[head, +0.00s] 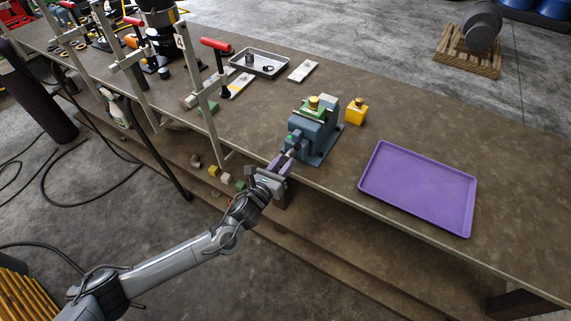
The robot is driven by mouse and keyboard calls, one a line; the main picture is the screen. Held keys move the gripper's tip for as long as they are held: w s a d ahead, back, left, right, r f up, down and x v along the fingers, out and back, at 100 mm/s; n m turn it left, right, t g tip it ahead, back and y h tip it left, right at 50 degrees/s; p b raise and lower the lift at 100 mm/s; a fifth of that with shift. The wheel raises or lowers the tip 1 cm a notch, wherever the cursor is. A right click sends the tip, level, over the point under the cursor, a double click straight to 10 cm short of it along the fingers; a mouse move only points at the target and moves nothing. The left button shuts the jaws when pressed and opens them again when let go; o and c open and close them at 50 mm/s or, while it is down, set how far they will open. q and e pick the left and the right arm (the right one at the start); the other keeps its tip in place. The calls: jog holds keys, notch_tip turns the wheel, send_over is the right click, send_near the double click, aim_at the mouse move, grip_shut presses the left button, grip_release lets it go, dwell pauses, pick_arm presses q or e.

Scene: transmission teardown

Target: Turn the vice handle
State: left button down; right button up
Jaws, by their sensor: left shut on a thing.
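A blue-grey vice (318,134) stands near the front edge of the workbench. A green part with a brass-coloured top (313,104) sits in the vice's top. My left gripper (286,158) is at the front of the vice, just off the bench edge. It is shut on the vice handle (292,142), which is small and mostly hidden by the fingers. My right gripper is not in view.
A yellow block (356,111) stands right of the vice. An empty purple tray (420,187) lies farther right. A grey tray (262,63) with small rings and red-handled clamps (216,45) are at the left. Small coloured blocks (226,178) lie below the bench edge.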

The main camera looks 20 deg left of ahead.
pick_arm(q)
jog(key=shift+f, duration=0.45)
jog(key=c, duration=1.1)
grip_release()
jog(key=o, duration=0.3)
jog(key=shift+w+d+r, duration=0.1)
jog(key=shift+w+r, duration=0.05)
jog(key=shift+r, duration=0.15)
jog(key=shift+s+r, duration=0.1)
jog(key=shift+s, duration=0.4)
jog(key=v, duration=1)
